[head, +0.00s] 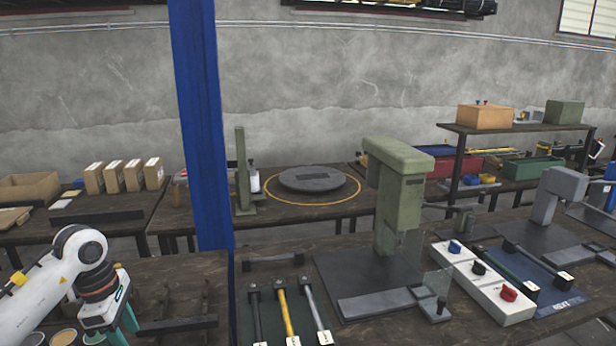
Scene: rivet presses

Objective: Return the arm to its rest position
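My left arm comes in from the lower left, white with a dark wrist section. Its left gripper (112,334) points down over the near-left table (170,275), close to the bottom edge of the picture. Its teal fingers are spread apart, with nothing visible between them; the lowest part is cut off by the frame. My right arm and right gripper are not in view.
A blue post (203,130) stands just right of the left gripper. Beyond it are a green press (395,195), several long-handled tools (287,312) and a white button box (483,285). Small round tins (64,337) sit beside the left gripper. Cardboard boxes (113,177) stand behind.

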